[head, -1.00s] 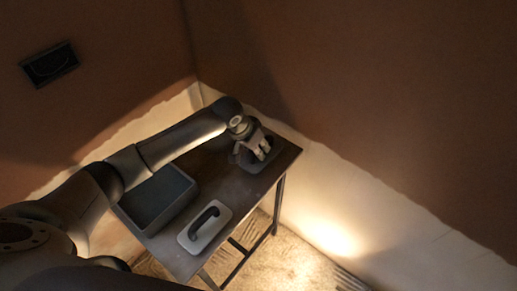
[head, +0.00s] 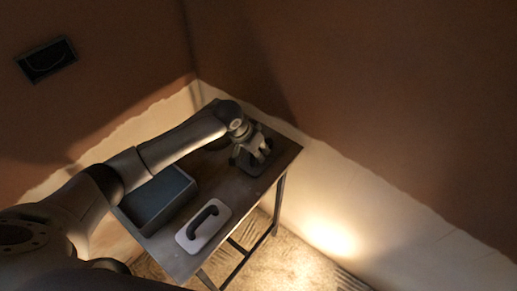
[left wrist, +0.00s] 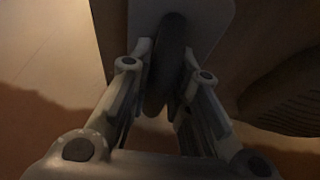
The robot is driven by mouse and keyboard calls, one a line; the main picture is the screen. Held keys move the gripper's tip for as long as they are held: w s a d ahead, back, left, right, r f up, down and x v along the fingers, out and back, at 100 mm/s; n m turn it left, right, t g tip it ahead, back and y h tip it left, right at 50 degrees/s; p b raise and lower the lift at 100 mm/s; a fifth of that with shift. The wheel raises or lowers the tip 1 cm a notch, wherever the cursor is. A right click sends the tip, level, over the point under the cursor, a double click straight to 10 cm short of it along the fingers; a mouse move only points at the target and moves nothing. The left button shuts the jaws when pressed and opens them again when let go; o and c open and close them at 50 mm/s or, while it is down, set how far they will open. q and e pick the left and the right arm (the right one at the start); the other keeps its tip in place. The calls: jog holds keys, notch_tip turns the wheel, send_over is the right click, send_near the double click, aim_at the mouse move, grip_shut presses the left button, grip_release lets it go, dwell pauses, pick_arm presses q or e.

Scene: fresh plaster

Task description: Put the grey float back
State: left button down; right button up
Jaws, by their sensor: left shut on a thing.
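The grey float (head: 246,168) is at the far right end of the dark table, a flat plate with a handle on top. My left gripper (head: 259,158) is over it, shut on its handle. In the left wrist view the dark handle (left wrist: 168,75) stands between the two fingers, with the grey plate (left wrist: 213,18) behind it. I cannot tell whether the plate touches the table. My right gripper is not in view.
The table (head: 232,190) stands in a corner by two half-plastered walls. A dark open tray (head: 187,196) and a pale float with a black handle (head: 190,242) are on its nearer part. A dark ribbed round thing (left wrist: 285,105) is beside the held float.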

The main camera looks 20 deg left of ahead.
pick_arm(q)
jog(key=c, duration=1.3)
grip_release()
jog(key=shift+f, duration=0.1)
jog(key=p+v, duration=0.2)
jog(key=shift+p, duration=0.35)
jog(key=p+v, duration=0.6)
jog(key=p, duration=0.1)
jog(key=shift+d, duration=0.1)
